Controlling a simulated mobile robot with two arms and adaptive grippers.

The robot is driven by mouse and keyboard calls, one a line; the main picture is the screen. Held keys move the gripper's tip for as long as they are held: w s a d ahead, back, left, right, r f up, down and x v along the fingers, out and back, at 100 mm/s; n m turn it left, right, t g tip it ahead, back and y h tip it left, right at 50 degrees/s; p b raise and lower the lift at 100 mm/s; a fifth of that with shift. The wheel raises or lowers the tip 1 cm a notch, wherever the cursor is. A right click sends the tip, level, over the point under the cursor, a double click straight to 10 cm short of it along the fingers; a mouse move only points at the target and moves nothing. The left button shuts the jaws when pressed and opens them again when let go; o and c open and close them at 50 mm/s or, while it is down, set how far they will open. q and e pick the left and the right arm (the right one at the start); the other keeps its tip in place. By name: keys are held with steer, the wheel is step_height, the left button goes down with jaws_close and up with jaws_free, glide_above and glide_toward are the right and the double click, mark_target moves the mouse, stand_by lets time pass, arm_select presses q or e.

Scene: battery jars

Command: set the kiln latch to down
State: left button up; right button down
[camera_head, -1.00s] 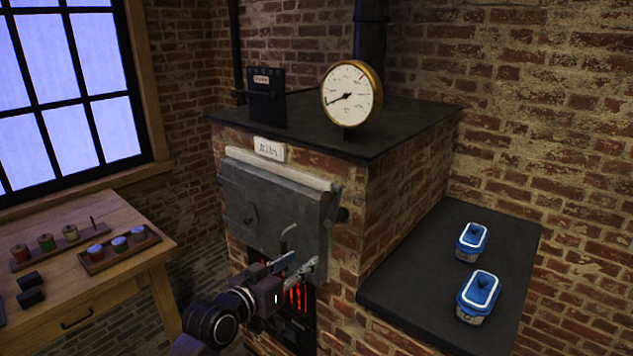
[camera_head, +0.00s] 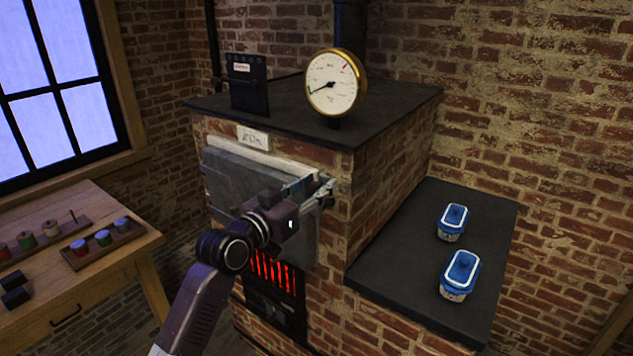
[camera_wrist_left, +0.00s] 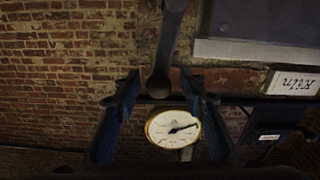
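The brick kiln has a grey metal door (camera_head: 232,180) on its front. My left gripper (camera_head: 312,187) is at the upper right of this door, in front of the dark latch fitting at its right edge (camera_head: 328,202). The left wrist view is upside down. In it a dark bar with a rounded end (camera_wrist_left: 168,40), which looks like the latch lever, reaches in between my two spread fingers. Gaps show on both sides, so the fingers are open around it, apart from it as far as I can tell. The lever is mostly hidden in the head view. My right gripper is out of view.
A round brass gauge (camera_head: 334,83) and a dark box (camera_head: 247,85) stand on the kiln top. Red bars (camera_head: 272,270) glow below the door. A wooden table (camera_head: 110,262) is at left.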

arm_select(q)
steer(key=shift+w+d, duration=0.1)
steer(key=shift+d, duration=0.05)
steer(key=shift+c, duration=0.4)
jaws_close()
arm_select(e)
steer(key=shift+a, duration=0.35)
